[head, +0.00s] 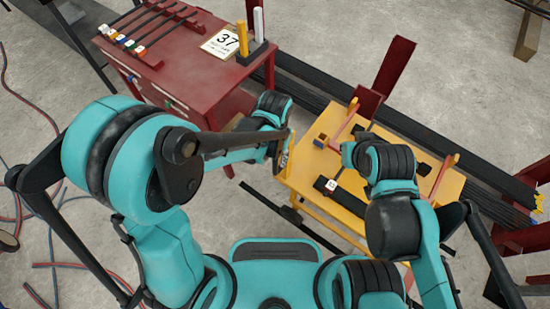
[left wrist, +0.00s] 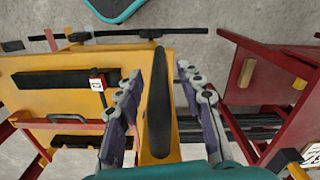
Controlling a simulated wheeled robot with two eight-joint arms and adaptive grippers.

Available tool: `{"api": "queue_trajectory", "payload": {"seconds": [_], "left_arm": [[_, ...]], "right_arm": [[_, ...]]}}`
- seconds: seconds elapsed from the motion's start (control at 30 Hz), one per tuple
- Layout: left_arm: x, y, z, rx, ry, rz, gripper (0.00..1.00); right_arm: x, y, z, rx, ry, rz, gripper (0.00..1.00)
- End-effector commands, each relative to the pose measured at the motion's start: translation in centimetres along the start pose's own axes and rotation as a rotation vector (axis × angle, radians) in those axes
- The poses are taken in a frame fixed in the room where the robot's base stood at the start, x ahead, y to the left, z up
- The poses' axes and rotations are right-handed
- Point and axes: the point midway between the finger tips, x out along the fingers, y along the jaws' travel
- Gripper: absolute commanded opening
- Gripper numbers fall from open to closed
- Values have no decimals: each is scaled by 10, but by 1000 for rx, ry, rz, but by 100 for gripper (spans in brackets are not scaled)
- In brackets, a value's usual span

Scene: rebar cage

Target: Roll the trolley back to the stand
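The yellow trolley (head: 301,178) stands right of centre in the head view, with black bars, a white-tagged piece and short posts on its top. Its top also fills the left of the left wrist view (left wrist: 35,66). My left gripper (head: 283,150) is at the trolley's left edge. In the left wrist view my left gripper (left wrist: 160,78) is open, its fingers on either side of a black bar (left wrist: 158,115) at that edge, with gaps visible. My right gripper (head: 348,154) is over the trolley's top near a reddish bar; its fingers are too small to read. I cannot tell which red structure is the stand.
A red bench (head: 185,58) with black bars, a "37" card (head: 226,41) and a yellow post stands left of the trolley. Long dark bars (head: 320,80) lie on the floor behind. Hoses (head: 45,115) lie at far left. A dark red upright (head: 393,66) stands behind the trolley.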

Motion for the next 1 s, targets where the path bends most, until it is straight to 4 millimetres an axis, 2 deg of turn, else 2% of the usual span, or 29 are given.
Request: {"api": "queue_trajectory", "payload": {"seconds": [0.33,0.47,0.5,0.77,0.87,1.0], "left_arm": [[5,0,0,0,0,0,38],[5,0,0,0,0,0,3],[5,0,0,0,0,0,0],[5,-2,0,-1,0,0,0],[5,-9,-2,-2,0,-1,0],[5,-29,-5,-7,1,-5,0]], "right_arm": [[1,0,1,0,0,0,0],[1,0,1,0,0,0,0],[1,0,1,0,0,0,0],[2,0,1,0,0,0,0],[2,0,1,0,0,0,0],[3,0,2,0,0,0,0]]}}
